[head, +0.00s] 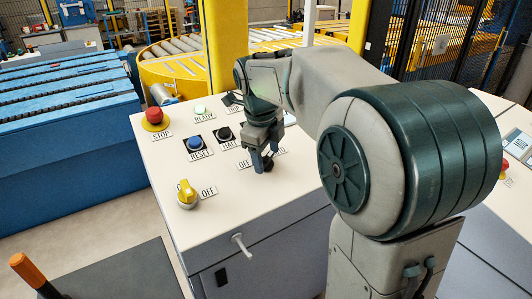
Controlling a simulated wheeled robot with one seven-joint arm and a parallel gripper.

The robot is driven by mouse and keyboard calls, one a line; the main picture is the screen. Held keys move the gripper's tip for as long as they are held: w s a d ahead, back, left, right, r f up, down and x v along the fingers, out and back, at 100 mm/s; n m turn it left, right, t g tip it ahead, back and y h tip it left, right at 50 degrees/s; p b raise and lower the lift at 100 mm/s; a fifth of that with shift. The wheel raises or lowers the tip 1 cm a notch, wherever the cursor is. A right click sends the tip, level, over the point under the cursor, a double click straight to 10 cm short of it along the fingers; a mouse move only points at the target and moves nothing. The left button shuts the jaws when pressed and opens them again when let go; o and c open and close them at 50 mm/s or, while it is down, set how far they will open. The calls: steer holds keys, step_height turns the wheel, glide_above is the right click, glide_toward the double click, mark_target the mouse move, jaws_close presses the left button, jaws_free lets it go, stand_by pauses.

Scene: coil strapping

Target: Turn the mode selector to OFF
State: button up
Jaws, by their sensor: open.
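My gripper (263,160) points down over the panel top, its fingers close around or just above a small dark knob (268,168). The knob is mostly hidden by the fingers, so its pointer direction and any contact cannot be told. An OFF label (244,164) lies to its left, and a partly covered label ending in "TO" (280,151) lies to its right. This knob appears to be the mode selector. My gripper is open.
On the white panel (225,225) are a red STOP button (154,116), a blue RESET button (194,143), a black button (224,134) and a pale READY button (200,111). A handle (241,245) sticks out in front. My arm hides the panel's right side.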

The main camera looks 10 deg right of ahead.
steer(key=c, duration=1)
